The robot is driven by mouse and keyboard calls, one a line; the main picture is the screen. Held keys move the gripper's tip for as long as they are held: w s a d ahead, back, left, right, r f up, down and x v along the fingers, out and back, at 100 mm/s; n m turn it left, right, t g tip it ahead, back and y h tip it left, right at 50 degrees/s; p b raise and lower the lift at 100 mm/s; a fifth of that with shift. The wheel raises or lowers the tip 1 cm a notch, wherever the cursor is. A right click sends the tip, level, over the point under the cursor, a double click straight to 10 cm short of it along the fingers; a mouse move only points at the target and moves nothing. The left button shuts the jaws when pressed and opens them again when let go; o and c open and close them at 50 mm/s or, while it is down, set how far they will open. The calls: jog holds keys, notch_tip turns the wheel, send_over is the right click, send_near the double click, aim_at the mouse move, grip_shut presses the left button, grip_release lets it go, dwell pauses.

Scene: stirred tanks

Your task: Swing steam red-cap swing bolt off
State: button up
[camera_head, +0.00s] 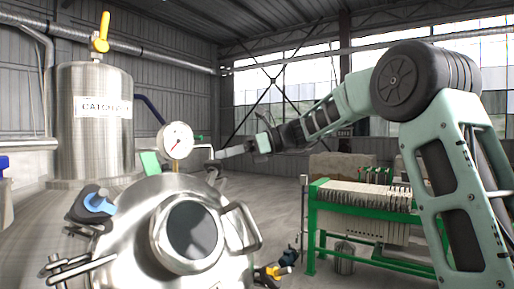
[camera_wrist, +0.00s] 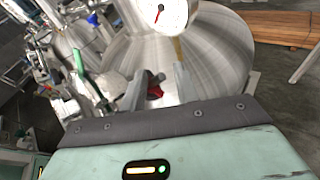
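Whether the cap is at fingertip depth or beyond, I cannot tell. In the head view my gripper (camera_head: 222,153) reaches in from the right, over the far right side of the steel tank lid (camera_head: 140,215). The red cap cannot be made out there, and the bolt's shank is hidden.
A round pressure gauge (camera_head: 176,140) stands close to the left of my gripper. A round sight glass (camera_head: 191,231) and a handle (camera_head: 243,226) sit on the lid. A steel vessel (camera_head: 95,125) with a yellow valve stands behind left. A green-framed filter press (camera_head: 365,215) stands right.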

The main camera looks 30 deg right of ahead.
jog(key=b+v, duration=0.4)
jog(key=v, duration=1.2)
jog(key=shift+d, duration=0.4)
